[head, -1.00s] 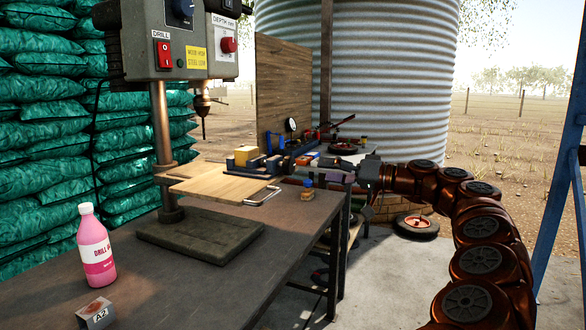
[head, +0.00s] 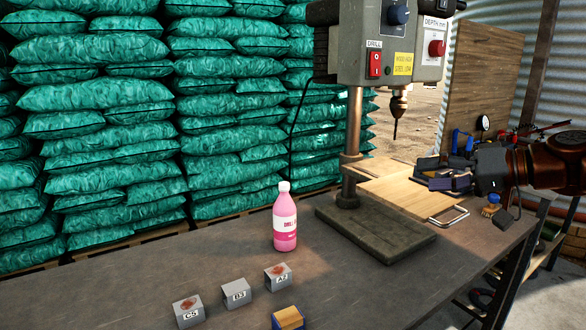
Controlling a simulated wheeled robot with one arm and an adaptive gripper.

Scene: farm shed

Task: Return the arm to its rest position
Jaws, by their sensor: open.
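My arm enters from the right edge in the head view, reddish-brown and metallic, reaching left above the right end of the workbench. My gripper (head: 452,180) is dark and open at the arm's end, near the wooden board by the drill press. Its fingertips overlap dark and blue items behind the board, so their exact outline and any contact are hard to tell. I see nothing clearly held in it.
A drill press (head: 385,45) stands on the bench (head: 350,275), with a wooden board (head: 400,192) beside its column. A pink bottle (head: 285,222) and labelled grey blocks (head: 236,293) stand left of it. A small blue-topped block (head: 491,206) lies below my wrist. Green sacks (head: 110,130) fill the back left.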

